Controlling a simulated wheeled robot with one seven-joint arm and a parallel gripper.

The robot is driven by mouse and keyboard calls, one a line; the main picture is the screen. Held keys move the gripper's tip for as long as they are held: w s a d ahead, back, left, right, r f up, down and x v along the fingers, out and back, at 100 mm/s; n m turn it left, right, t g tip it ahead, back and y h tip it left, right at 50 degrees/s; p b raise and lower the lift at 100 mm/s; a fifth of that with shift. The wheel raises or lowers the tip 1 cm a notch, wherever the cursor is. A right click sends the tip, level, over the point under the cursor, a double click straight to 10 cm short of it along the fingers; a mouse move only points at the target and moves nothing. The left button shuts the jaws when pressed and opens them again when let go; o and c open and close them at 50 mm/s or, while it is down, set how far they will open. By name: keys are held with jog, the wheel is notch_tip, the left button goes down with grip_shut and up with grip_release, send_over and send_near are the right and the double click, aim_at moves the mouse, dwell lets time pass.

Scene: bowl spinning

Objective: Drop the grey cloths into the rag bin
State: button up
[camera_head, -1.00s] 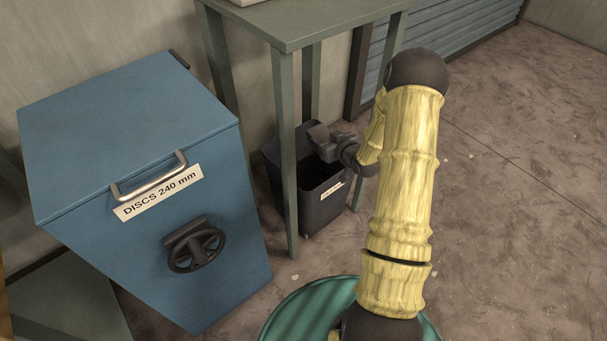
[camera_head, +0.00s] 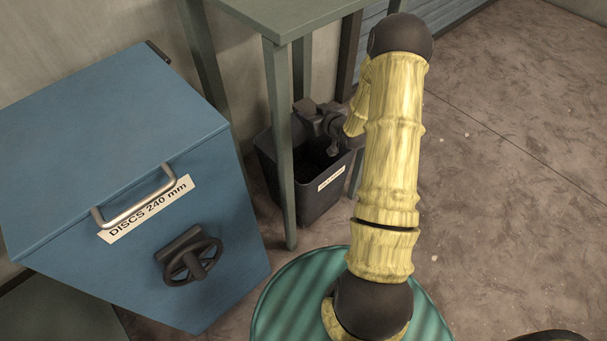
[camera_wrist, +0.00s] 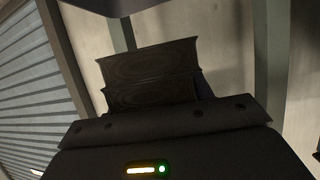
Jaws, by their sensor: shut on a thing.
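The rag bin (camera_head: 318,203), a dark grey open-topped bin with a white label too small to read, stands on the floor under the green-grey table. A table leg hides part of it. My gripper (camera_head: 331,148) is over the bin's opening at its back part, with my arm reaching in from the right. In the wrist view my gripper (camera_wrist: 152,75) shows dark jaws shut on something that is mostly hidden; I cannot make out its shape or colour. No grey cloth can be clearly made out, and the bin's inside is dark.
The table (camera_head: 290,15) is above and close to my gripper, with a leg (camera_head: 280,150) in front of the bin. A blue cabinet (camera_head: 110,150) labelled "DISCS 240 mm" stands left. A green ribbed round thing (camera_head: 300,295) is at the front. Floor is open at right.

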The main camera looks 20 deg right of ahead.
jog(key=shift+f+b, duration=2.05)
jog(key=shift+f, duration=0.8)
jog(key=o, duration=1.1)
jog(key=p+v, duration=0.5)
jog(key=v, duration=1.2)
jog(key=shift+s+r+p, duration=0.1)
jog(key=shift+s+p, duration=0.1)
jog(key=shift+p, duration=0.15)
